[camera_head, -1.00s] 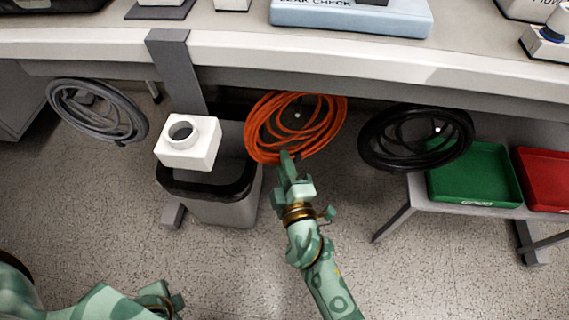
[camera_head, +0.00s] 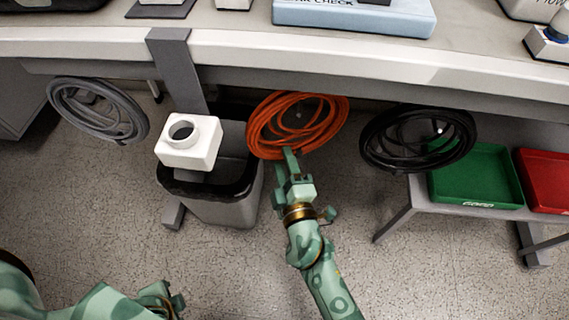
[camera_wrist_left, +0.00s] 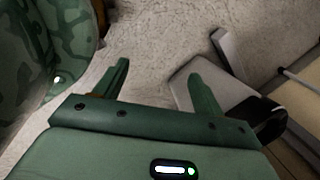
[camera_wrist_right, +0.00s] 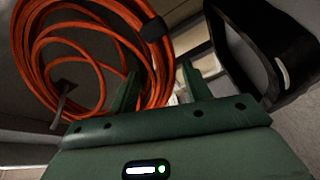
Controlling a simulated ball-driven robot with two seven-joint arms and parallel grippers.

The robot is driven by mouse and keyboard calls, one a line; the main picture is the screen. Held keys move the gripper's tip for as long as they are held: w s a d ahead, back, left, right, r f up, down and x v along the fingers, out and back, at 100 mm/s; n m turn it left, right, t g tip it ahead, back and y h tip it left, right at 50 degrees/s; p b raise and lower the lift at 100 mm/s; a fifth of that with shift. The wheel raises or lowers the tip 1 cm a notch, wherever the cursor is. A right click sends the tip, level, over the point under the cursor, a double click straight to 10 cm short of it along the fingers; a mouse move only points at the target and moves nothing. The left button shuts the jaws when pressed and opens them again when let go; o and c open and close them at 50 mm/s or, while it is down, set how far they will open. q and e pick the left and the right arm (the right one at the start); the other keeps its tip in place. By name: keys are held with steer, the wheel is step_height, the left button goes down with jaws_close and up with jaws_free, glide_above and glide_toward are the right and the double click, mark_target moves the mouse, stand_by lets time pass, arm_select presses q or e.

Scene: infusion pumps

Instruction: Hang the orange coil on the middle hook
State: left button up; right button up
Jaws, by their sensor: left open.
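The orange coil (camera_head: 262,128) hangs below the bench edge, between the grey and black coils. The middle hook (camera_head: 299,113) shows its pale tip inside the coil's loop. In the right wrist view the orange coil (camera_wrist_right: 150,62) fills the upper left, and the hook (camera_wrist_right: 63,103) passes through its opening. My right gripper (camera_head: 298,155) is just below the coil's lower edge; its fingers (camera_wrist_right: 160,75) are apart with nothing clearly clamped. Coil strands show behind its left finger; contact is unclear. My left gripper (camera_head: 178,300) is low at the left, open and empty in its wrist view (camera_wrist_left: 161,75).
A grey coil (camera_head: 65,98) hangs left and a black coil (camera_head: 372,140) right. A bin (camera_head: 225,207) stands under a white box (camera_head: 195,155) beside my right gripper. Green (camera_head: 478,185) and red (camera_head: 545,180) trays sit on a low right table. The front floor is free.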

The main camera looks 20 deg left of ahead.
arm_select(q)
steer(key=shift+w+r, duration=0.1)
arm_select(e)
steer(key=shift+s+d, duration=0.1)
arm_select(q)
steer(key=s+f+g+p, duration=0.1)
steer(key=s+f+p, duration=0.2)
steer(key=s+f, duration=0.4)
steer(key=shift+s+a+g+p, duration=0.3)
steer(key=shift+s+g, duration=0.1)
steer(key=shift+s, duration=0.4)
arm_select(e)
steer(key=v, duration=1.6)
